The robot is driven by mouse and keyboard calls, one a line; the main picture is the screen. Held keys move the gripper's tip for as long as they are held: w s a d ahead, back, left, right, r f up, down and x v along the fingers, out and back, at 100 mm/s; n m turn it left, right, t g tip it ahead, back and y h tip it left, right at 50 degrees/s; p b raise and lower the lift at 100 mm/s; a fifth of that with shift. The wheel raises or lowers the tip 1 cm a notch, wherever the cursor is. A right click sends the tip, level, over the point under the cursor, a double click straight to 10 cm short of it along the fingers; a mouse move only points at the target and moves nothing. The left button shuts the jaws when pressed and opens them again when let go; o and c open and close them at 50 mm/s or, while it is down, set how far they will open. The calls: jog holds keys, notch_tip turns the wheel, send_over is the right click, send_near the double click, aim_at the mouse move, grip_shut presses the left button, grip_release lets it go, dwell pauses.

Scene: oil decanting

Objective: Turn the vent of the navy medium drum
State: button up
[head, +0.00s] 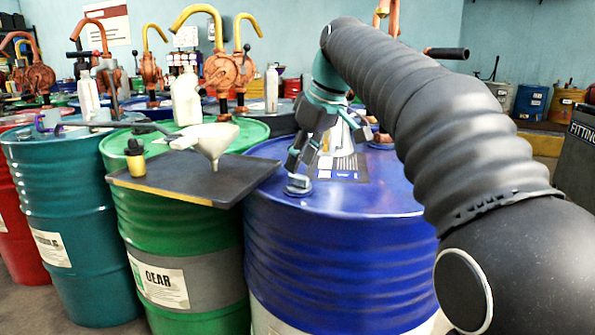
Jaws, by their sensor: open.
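The navy medium drum (345,255) stands upright in the middle, a blue ribbed barrel with a paper sheet on its lid. The vent (299,184) is a small grey cap near the front left edge of its lid. My gripper (298,167) is open and points down just above the vent, with its fingertips close to it. I cannot tell whether they touch the cap. My arm comes in from the right and covers part of the lid's back right.
Rotary pumps (222,70) and white bottles (186,97) stand behind. A teal drum (75,220) is at left.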

aim_at(297, 174)
jog(key=shift+x, duration=1.75)
grip_shut()
